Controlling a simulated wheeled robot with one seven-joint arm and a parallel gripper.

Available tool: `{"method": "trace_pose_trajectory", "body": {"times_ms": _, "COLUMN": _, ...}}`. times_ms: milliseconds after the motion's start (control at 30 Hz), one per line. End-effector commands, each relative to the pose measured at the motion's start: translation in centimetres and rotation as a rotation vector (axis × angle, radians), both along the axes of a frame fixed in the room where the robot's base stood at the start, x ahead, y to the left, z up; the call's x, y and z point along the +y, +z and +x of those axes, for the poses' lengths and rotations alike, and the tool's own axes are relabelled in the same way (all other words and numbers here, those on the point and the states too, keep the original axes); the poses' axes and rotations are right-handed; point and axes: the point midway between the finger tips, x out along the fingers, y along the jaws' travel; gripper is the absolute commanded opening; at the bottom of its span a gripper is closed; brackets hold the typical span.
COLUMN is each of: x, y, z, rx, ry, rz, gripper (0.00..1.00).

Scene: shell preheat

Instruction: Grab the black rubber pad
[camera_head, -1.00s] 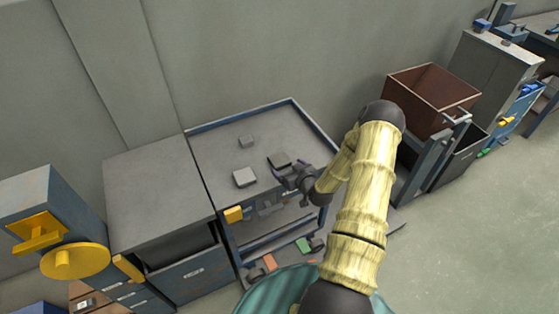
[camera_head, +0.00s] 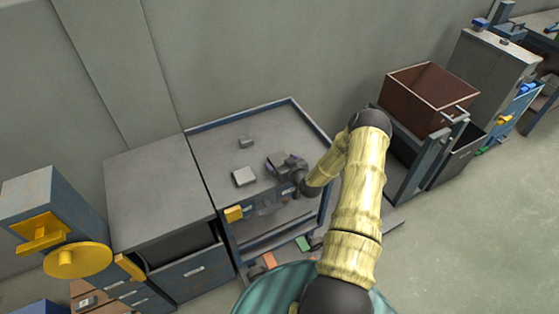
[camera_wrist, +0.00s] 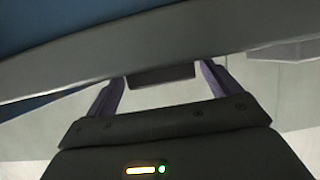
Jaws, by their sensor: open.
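The black rubber pad (camera_head: 276,158) looks like a dark flat block on the grey top of the workbench, right of its middle. My gripper (camera_head: 286,166) is right at its near right side in the head view and covers part of it. In the wrist view my gripper (camera_wrist: 160,88) is open, with a purple finger on either side. A dark block (camera_wrist: 160,76), which looks like the pad, shows between the fingertips. I cannot tell whether the fingers touch it.
A pale grey block (camera_head: 244,176) and a small grey block (camera_head: 247,142) lie on the same workbench top (camera_head: 215,150). A raised blue rim (camera_head: 240,115) runs along its back. A brown open box (camera_head: 430,95) stands to the right. The cabinet top (camera_head: 155,190) at left is clear.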

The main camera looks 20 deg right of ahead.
Motion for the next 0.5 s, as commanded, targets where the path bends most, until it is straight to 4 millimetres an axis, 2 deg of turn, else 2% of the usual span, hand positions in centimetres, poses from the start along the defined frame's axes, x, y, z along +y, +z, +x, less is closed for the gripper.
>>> {"method": "trace_pose_trajectory", "body": {"times_ms": 367, "x": 0.10, "y": 0.03, "z": 0.01, "rx": -0.001, "ry": 0.001, "rz": 0.000, "gripper": 0.89}}
{"method": "trace_pose_trajectory", "body": {"times_ms": 400, "x": 0.02, "y": 0.04, "z": -0.01, "rx": 0.000, "ry": 0.000, "rz": 0.000, "gripper": 0.87}}
{"method": "trace_pose_trajectory", "body": {"times_ms": 500, "x": -0.01, "y": 0.04, "z": -0.02, "rx": -0.001, "ry": 0.000, "rz": 0.000, "gripper": 0.68}}
